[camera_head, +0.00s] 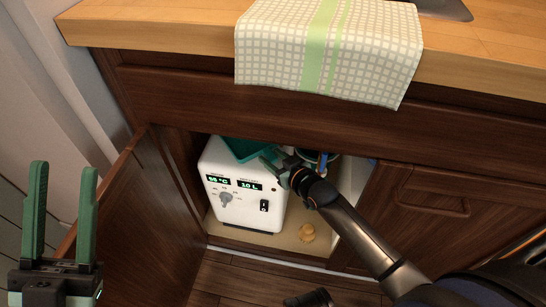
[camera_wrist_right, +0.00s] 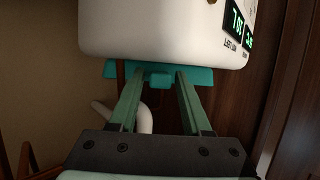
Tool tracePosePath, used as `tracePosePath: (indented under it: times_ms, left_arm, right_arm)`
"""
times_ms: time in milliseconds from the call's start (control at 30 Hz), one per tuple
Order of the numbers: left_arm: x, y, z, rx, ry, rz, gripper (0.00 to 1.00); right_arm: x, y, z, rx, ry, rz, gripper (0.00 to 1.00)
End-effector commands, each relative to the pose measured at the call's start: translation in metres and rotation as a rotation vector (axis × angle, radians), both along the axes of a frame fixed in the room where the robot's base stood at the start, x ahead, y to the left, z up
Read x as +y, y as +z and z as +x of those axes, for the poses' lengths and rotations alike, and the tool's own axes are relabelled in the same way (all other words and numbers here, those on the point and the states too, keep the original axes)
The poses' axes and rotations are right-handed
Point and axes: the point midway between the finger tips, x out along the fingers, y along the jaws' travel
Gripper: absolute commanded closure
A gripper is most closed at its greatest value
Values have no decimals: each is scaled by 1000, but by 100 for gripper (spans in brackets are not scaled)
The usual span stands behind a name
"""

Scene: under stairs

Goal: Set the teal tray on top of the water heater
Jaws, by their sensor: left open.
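The white water heater (camera_head: 230,175) stands inside the open cabinet, with green readouts and a knob on its front. Its body also shows in the right wrist view (camera_wrist_right: 150,35). The teal tray (camera_head: 242,149) is at the top of the heater, partly hidden by the cabinet edge; whether it rests fully flat is unclear. The tray also shows in the right wrist view (camera_wrist_right: 205,76). My right gripper (camera_head: 277,162) is at the tray's near right side. Its fingers stand apart on either side of a small teal tab. My left gripper (camera_head: 62,210) is open and empty, outside the cabinet.
The open cabinet door (camera_head: 145,220) stands between my left gripper and the heater. A tan round object (camera_head: 307,232) lies on the cabinet floor. A checked towel (camera_head: 325,50) hangs over the wooden counter (camera_head: 155,25). A white curved pipe (camera_wrist_right: 145,118) shows near the right gripper.

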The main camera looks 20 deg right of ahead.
Motion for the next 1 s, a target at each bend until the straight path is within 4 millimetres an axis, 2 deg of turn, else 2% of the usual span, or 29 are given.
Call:
tracePosePath:
  times_ms: [100, 367, 467, 800, 1000]
  left_arm:
    - [0, 1, 0, 0, 2, -4, 54]
    - [0, 2, 0, -1, 3, -6, 54]
    - [1, 8, 0, -1, 1, -8, 54]
    - [4, 41, -1, -11, -5, -23, 54]
    - [4, 53, -3, -33, 5, -1, 54]
  right_arm:
    - [0, 0, 0, -1, 0, 0, 41]
    - [0, 3, 0, -2, 0, 0, 41]
    - [-1, 7, -7, 1, 0, 0, 41]
    - [-13, 31, -67, 4, 0, 0, 41]
    - [-19, 42, -96, 2, 0, 0, 41]
